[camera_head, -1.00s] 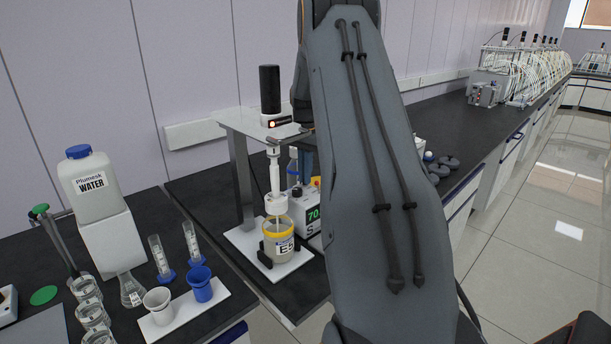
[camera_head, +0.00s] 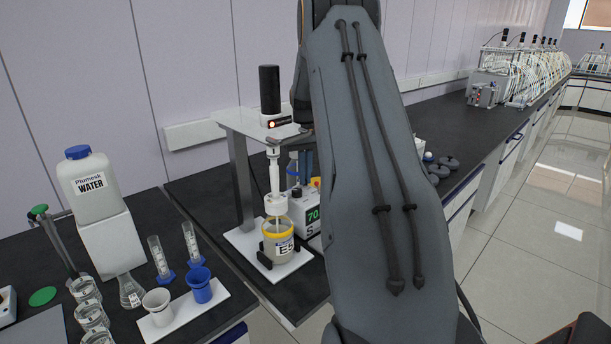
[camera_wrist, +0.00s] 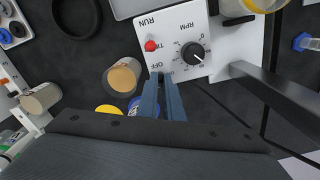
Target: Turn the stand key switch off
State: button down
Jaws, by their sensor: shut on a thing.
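My gripper (camera_wrist: 162,80) shows in the wrist view with its two long blue-grey fingers close together. Their tips are at the edge of the white control box (camera_wrist: 178,28), by its "OFF" lettering. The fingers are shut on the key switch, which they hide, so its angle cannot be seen. The box also carries "RUN" lettering, a red knob or lamp (camera_wrist: 151,46) and a black RPM dial (camera_wrist: 192,54). In the head view the box (camera_head: 309,214) stands behind the jar and shows a green "70"; my arm hides part of it.
The stirrer stand (camera_head: 241,181) rises beside the box, with a black motor (camera_head: 269,90) and a lit red lamp on top. A yellow-rimmed jar (camera_head: 278,247) is under the stirrer. A capped bottle (camera_wrist: 123,76) stands close left of my fingers. Water bottle and cups fill the left bench.

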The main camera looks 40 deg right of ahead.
jog(key=shift+r+n, duration=0.1)
jog(key=shift+n, duration=2.2)
jog(key=c, duration=1.9)
grip_release()
jog(key=shift+r+b, duration=1.15)
jog(key=shift+r, duration=2.75)
